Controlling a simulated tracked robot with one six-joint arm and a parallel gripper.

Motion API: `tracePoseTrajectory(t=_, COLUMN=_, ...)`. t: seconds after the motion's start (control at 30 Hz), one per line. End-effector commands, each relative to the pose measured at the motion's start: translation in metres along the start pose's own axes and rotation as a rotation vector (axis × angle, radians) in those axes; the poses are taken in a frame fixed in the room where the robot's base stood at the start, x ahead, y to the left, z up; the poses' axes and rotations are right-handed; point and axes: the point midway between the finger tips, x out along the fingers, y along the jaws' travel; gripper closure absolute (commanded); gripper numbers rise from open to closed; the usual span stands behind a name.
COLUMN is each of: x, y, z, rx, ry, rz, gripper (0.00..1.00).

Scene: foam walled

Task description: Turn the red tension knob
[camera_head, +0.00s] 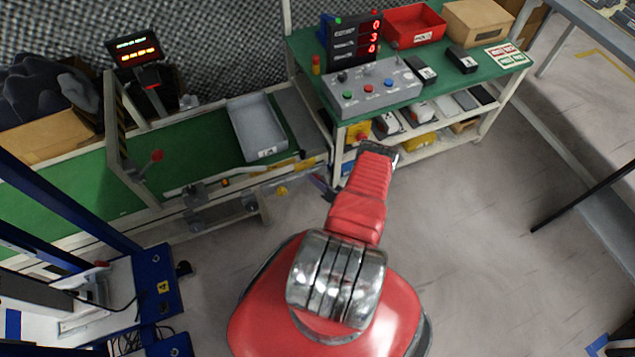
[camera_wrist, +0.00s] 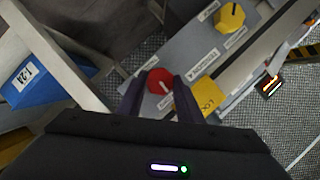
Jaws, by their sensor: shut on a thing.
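The red tension knob (camera_wrist: 160,82) shows in the wrist view on a grey panel with white labels and has a pale pointer mark. My gripper (camera_wrist: 160,95) has one dark finger on each side of the knob and is shut on it. In the head view, my gripper is mostly hidden behind my red arm beside the conveyor's near edge, and the red knob cannot be made out.
A blue bin (camera_wrist: 40,78) stands left behind a pale post. In the head view, a grey tray (camera_head: 257,128) lies on the green conveyor, and a workbench (camera_head: 435,88) stands to its right.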

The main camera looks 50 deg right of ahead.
Motion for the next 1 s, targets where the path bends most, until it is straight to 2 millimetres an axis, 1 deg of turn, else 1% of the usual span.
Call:
tracePoseTrajectory(t=0.4, x=-0.0001, y=0.0015, z=0.0002, rx=0.011, ry=0.0, rz=0.001, gripper=0.9)
tracePoseTrajectory(t=0.43, x=-0.0001, y=0.0015, z=0.0001, rx=0.011, ry=0.0, rz=0.001, gripper=0.67)
tracePoseTrajectory(t=0.6, x=-0.0001, y=0.0012, z=0.0001, rx=0.01, ry=0.0, rz=0.0, gripper=0.55)
tracePoseTrajectory(t=0.7, x=0.0, y=0.0009, z=0.0, rx=0.01, ry=0.0, rz=-0.001, gripper=0.49)
tracePoseTrajectory(t=1.0, x=-0.0016, y=0.0008, z=-0.0003, rx=0.01, ry=0.001, rz=-0.001, gripper=0.49)
